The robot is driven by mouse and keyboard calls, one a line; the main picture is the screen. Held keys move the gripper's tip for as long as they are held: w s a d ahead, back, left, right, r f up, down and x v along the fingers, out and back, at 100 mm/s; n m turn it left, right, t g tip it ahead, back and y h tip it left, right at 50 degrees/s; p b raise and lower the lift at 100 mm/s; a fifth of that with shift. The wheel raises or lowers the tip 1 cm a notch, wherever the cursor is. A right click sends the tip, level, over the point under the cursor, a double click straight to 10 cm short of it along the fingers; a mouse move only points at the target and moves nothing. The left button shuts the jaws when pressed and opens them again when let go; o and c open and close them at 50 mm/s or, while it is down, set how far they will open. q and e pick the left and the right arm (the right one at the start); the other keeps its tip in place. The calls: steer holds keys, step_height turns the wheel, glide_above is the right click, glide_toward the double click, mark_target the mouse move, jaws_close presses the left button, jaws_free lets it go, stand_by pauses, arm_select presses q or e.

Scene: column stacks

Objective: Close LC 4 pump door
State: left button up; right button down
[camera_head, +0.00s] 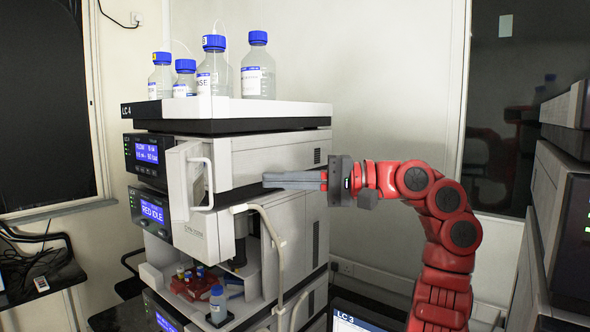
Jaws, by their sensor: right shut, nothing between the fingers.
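The LC 4 stack (228,108) stands in the middle, with its label on the top tray. The pump module is the upper unit, with a lit blue display (147,153). Its white pump door (180,183) stands open, swung out from the front, with a white bar handle (208,180). My right gripper (275,180) is shut and empty. It points left in front of the stack, to the right of the door handle and apart from it in the picture. How far it is in depth from the stack is hard to tell. My left gripper is not in view.
Several blue-capped bottles (258,70) stand on the top tray. Below, a unit reading RED IDLE has an open bay with small vials (195,275) and a bottle (218,303). A pale hose (272,235) loops in front. Another stack (565,210) stands at the right edge.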

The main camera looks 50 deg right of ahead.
steer(key=w+a+p, duration=0.3)
steer(key=a+p, duration=0.1)
steer(key=a, duration=0.2)
steer(key=shift+w+a, duration=0.4)
